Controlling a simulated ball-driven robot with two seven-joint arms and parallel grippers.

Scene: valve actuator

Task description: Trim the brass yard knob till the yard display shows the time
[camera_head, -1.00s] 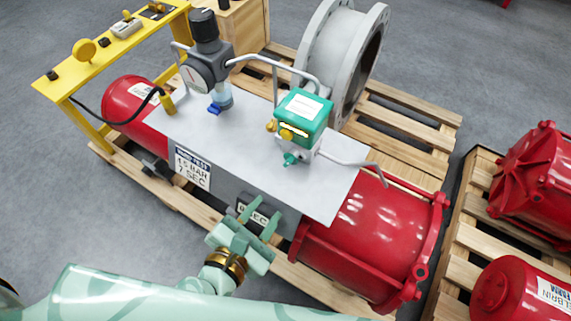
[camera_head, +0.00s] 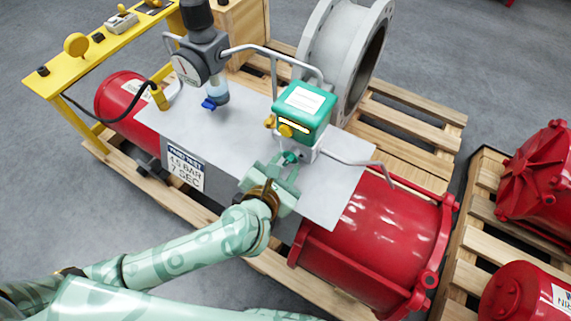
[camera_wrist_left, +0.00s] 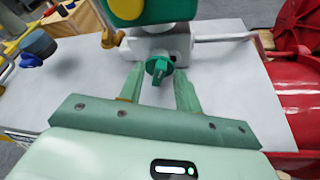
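My left gripper (camera_head: 281,166) is open in front of the teal valve box (camera_head: 304,108). In the left wrist view its two fingers (camera_wrist_left: 160,85) stand either side of a small green knob (camera_wrist_left: 159,67), with a visible gap on each side. The same green knob (camera_head: 290,157) shows in the head view. A brass-yellow knob (camera_head: 286,130) is on the box's front, and another (camera_head: 269,122) at its left side. I cannot tell which is the yard knob. A white plate (camera_head: 186,168) reads 4.5 BAR, 7 SEC. The lower display is hidden behind my arm. My right gripper is not in view.
A gauge and regulator (camera_head: 199,58) stand left of the box, with grey pipes between. A yellow stand (camera_head: 60,78) is at the far left. A red cylinder (camera_head: 375,235) lies at the right on a wooden pallet (camera_head: 410,130). The grey top plate (camera_head: 218,130) is mostly clear.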

